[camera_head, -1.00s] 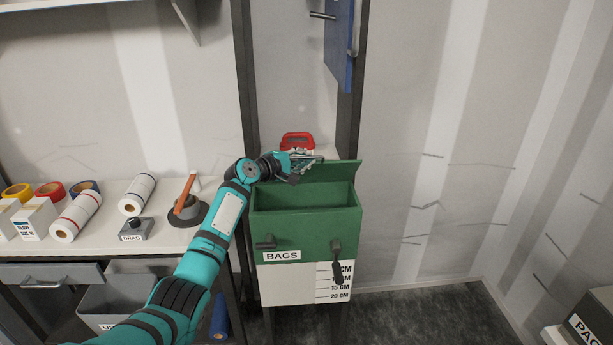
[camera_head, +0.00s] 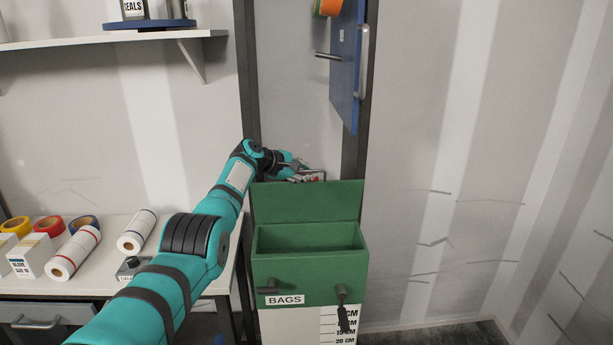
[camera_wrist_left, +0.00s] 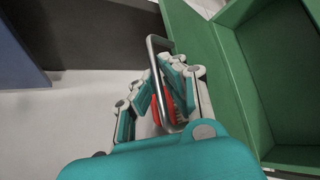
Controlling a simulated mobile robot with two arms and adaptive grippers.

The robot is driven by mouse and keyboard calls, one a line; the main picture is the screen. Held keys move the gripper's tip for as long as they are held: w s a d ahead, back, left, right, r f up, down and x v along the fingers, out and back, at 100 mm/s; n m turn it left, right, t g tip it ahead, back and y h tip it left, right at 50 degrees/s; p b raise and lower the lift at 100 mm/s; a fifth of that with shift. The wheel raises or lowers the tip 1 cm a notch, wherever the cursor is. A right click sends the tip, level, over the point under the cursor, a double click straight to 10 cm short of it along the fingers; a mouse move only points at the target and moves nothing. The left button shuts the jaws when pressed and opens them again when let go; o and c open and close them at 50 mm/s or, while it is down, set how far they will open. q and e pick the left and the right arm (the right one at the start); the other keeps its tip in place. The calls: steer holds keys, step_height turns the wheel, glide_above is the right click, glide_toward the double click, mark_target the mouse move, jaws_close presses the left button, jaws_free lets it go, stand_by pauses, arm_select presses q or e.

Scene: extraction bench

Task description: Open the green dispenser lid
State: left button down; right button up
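The green dispenser (camera_head: 310,270), marked BAGS, stands beside the bench, its top open and interior showing. Its green lid (camera_head: 307,203) stands raised along the back edge; it also shows in the left wrist view (camera_wrist_left: 205,55). My left gripper (camera_head: 308,176) is just behind the lid's top edge, partly hidden by it. In the left wrist view, a grey metal loop handle (camera_wrist_left: 153,62) lies between the fingers of my left gripper (camera_wrist_left: 180,75). A gap shows between the fingers, so it looks open around the handle. Contact is unclear. My right gripper is out of view.
A blue panel with a handle (camera_head: 345,70) hangs above, behind the dispenser. The bench (camera_head: 135,268) at left holds paper rolls (camera_head: 137,230), tape rolls (camera_head: 48,225) and boxes. A red thing (camera_wrist_left: 157,105) shows beyond the fingers. The right side is open wall.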

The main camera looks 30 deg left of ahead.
arm_select(q)
steer(key=shift+w+a+r, duration=0.1)
steer(key=shift+w+r, duration=0.1)
steer(key=shift+r, duration=0.1)
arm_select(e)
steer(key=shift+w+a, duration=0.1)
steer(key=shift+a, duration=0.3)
arm_select(q)
steer(key=c, duration=1.4)
jaws_free()
steer(key=shift+s, duration=0.15)
steer(key=shift+f, duration=0.1)
steer(key=v, duration=1.2)
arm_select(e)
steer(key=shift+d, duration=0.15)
